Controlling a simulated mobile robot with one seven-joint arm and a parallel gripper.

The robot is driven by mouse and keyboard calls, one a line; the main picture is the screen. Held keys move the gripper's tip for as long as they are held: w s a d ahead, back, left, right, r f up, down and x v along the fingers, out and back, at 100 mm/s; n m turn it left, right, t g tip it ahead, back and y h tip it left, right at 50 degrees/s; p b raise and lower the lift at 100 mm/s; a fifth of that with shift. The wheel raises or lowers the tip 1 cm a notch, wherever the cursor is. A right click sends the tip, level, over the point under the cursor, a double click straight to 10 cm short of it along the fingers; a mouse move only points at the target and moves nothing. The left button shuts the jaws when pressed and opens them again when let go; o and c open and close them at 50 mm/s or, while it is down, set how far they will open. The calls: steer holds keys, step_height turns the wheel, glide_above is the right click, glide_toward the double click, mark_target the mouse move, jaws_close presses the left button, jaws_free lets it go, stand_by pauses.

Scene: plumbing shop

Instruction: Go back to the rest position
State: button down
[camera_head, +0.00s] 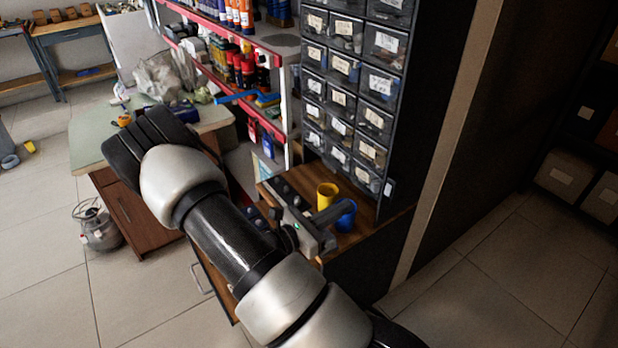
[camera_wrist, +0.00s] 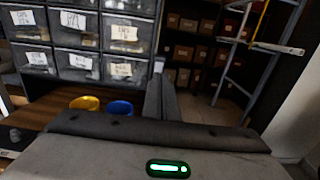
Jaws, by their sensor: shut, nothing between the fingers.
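My gripper (camera_head: 343,209) shows in the head view beyond the forearm, over the wooden counter in front of the drawer cabinet. Its fingers are together, with nothing between them, and point to the right in that view. In the wrist view the shut fingers (camera_wrist: 159,72) point away from the camera, right of two cups. The green-lit hand body fills the bottom of that view. My arm crosses the head view from the lower right and bends back toward my gripper.
A yellow cup (camera_head: 327,194) and a blue cup (camera_head: 346,218) stand on the counter (camera_head: 372,226) close to my gripper. A dark drawer cabinet (camera_head: 345,95) rises behind them. A red-edged shelf (camera_head: 236,98) holds bottles. A metal canister (camera_head: 98,229) stands on the open tiled floor at left.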

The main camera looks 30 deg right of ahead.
steer(key=s+a+r+m+g+y, duration=0.5)
steer(key=s+a+r+m+y, duration=0.3)
steer(key=m, duration=0.4)
steer(key=s+a+r+m+t+y, duration=0.4)
steer(key=a+r+m+t+y, duration=0.45)
steer(key=a+r, duration=0.7)
step_height(320, 180, up, 15)
steer(key=n+y+p, duration=0.1)
steer(key=p, duration=1.3)
steer(key=shift+s+a+t+y+p, duration=0.2)
steer(key=shift+a+t+y+p, duration=0.15)
steer(key=shift+a+t, duration=0.1)
steer(key=shift+n, duration=0.25)
